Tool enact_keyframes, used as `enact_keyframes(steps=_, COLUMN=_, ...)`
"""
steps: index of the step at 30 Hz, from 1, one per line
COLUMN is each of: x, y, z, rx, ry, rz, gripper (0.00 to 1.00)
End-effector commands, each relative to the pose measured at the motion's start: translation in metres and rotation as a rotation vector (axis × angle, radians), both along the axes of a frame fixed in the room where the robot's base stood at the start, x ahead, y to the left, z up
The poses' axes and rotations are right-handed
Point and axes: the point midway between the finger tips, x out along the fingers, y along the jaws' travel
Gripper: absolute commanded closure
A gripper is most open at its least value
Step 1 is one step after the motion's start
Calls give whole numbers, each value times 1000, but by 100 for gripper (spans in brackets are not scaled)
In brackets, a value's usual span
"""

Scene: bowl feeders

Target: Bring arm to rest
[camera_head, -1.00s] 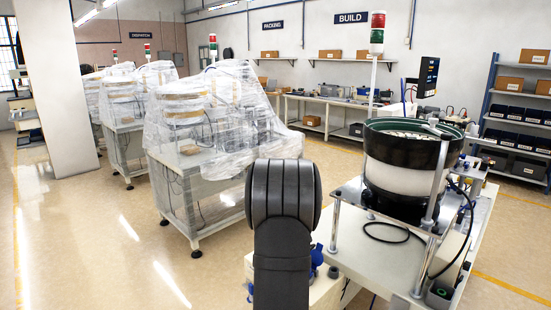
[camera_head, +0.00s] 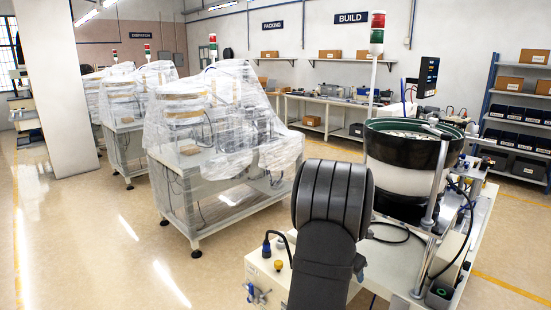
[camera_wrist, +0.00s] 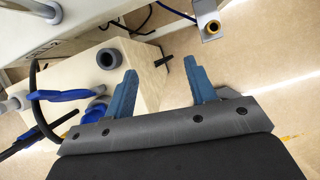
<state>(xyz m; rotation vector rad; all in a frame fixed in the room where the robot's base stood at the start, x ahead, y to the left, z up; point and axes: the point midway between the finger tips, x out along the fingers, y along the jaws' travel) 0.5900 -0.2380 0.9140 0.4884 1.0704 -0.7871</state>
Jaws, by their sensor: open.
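My arm's dark grey ribbed link (camera_head: 332,200) rises at the lower middle of the head view, left of the bowl feeder (camera_head: 402,165). My gripper shows in the wrist view (camera_wrist: 165,85), its two blue fingers apart with nothing between them. Beyond the fingers are a cream box (camera_wrist: 85,72) with grey round fittings and a blue handle, and the tan floor. The gripper itself is hidden behind my arm in the head view.
The bowl feeder stands on a metal plate with posts close to the right of my arm. A cream box (camera_head: 262,270) with a cable is at the lower left of the arm. Plastic-covered machines (camera_head: 215,130) stand further left. Open floor (camera_head: 110,250) lies at the left front.

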Motion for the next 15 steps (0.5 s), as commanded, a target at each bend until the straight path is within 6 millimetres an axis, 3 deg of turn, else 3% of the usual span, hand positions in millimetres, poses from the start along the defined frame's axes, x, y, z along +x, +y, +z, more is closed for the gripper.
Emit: enact_keyframes(steps=15, x=-58, y=-80, z=-36, rx=-3, ry=1, rz=-197, gripper=49)
